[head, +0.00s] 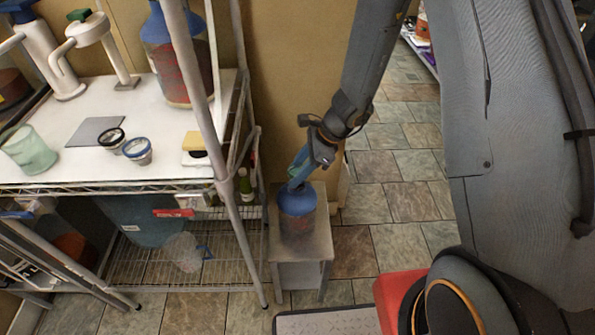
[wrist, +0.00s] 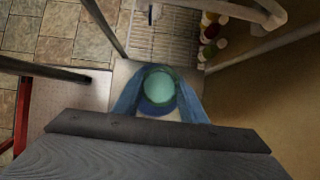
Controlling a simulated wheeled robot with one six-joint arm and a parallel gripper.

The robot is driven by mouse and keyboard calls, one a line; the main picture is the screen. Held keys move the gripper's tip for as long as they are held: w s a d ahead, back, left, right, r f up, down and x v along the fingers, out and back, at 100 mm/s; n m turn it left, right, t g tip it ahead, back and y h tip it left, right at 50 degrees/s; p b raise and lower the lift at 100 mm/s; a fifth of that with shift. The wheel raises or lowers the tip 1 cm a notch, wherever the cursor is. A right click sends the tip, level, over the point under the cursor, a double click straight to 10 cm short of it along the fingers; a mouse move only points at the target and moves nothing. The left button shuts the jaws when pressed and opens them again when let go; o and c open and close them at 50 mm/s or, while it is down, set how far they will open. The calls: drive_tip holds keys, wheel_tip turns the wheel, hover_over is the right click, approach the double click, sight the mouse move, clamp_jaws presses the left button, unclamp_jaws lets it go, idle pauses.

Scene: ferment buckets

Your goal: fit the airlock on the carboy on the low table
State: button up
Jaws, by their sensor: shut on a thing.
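The carboy (head: 297,222), a dark reddish jug with a blue top, stands upright on the small low table (head: 300,270). My gripper (head: 297,178) points down and is right over the carboy's top, its blue fingers shut on the airlock. In the wrist view the airlock (wrist: 160,87) is a round teal-green piece seen end-on between the fingers of my gripper (wrist: 160,95). The carboy's blue top (wrist: 158,110) shows just beyond it. The airlock's lower end and the carboy's mouth are hidden, so I cannot tell whether they touch.
A wire rack (head: 95,178) stands left of the low table, holding a large blue-topped jug (head: 182,60), a green cup (head: 28,150) and jars. A tan wall (head: 290,60) is behind. Red furniture (head: 392,292) is at the front right. Tiled floor is open to the right.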

drive_tip(key=shift+f+b, duration=0.65)
drive_tip(key=shift+f, duration=0.1)
idle(0.8)
drive_tip(key=shift+o, duration=0.2)
drive_tip(key=shift+s+d+f, duration=0.1)
drive_tip(key=shift+s+f, duration=0.15)
drive_tip(key=shift+f, duration=0.05)
idle(0.9)
drive_tip(key=o, duration=1.8)
drive_tip(key=shift+w+r, duration=0.15)
drive_tip(key=shift+c, duration=0.2)
drive_tip(key=shift+r, duration=0.1)
drive_tip(key=shift+r+p, duration=2.85)
drive_tip(key=shift+r, duration=0.6)
